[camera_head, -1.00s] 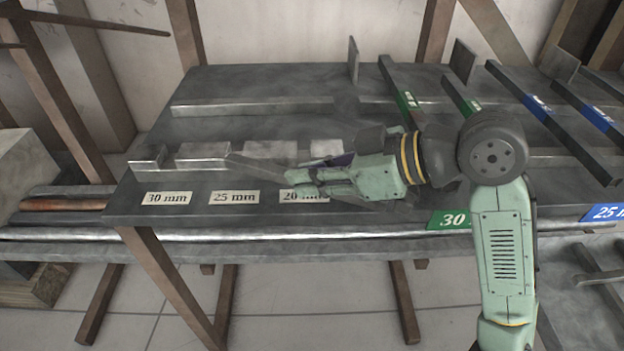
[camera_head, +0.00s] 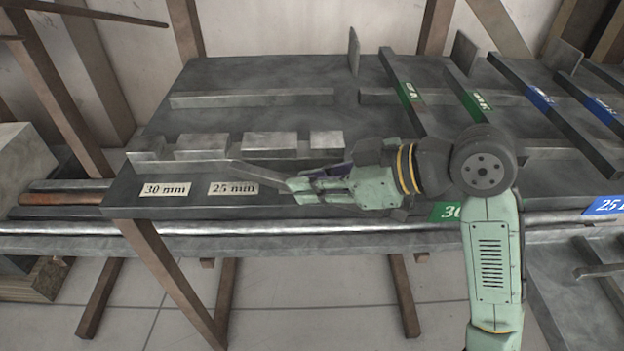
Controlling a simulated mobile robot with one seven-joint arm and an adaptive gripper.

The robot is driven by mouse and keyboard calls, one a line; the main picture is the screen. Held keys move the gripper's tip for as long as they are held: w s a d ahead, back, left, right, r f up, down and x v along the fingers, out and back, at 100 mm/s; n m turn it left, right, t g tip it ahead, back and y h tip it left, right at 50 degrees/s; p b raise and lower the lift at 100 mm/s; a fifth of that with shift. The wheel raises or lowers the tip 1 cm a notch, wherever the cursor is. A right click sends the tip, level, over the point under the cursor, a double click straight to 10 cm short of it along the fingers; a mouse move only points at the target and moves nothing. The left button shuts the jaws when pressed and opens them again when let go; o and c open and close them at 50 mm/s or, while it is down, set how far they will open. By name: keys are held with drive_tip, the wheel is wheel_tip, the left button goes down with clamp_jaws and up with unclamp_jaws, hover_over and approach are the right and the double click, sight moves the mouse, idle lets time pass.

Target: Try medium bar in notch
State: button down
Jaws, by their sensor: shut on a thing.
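My gripper (camera_head: 290,186) reaches in from the right and points left, low over the front part of the steel table. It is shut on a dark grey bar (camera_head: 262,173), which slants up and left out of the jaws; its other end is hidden. Blocks stand in a row behind it: a left end block (camera_head: 150,148), then further blocks (camera_head: 201,147), (camera_head: 270,145) and (camera_head: 326,144), with notches between them. The bar's far tip is just in front of the notch behind the "25 mm" label (camera_head: 233,188). I cannot tell whether it touches a block.
The "30 mm" label (camera_head: 164,189) lies at left. Long bars with green (camera_head: 409,92) and blue (camera_head: 540,103) tags lie at the right of the table. A raised rail (camera_head: 250,98) runs behind the blocks. The strip between rail and blocks is clear.

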drive_tip(key=c, duration=1.5)
unclamp_jaws()
drive_tip(key=shift+c, duration=0.2)
drive_tip(key=shift+r, duration=0.15)
drive_tip(key=shift+r+p, duration=0.35)
drive_tip(key=shift+p, duration=0.05)
drive_tip(key=b+v, duration=0.2)
drive_tip(key=v, duration=1)
drive_tip(key=shift+d+r, duration=0.1)
drive_tip(key=shift+r, duration=0.05)
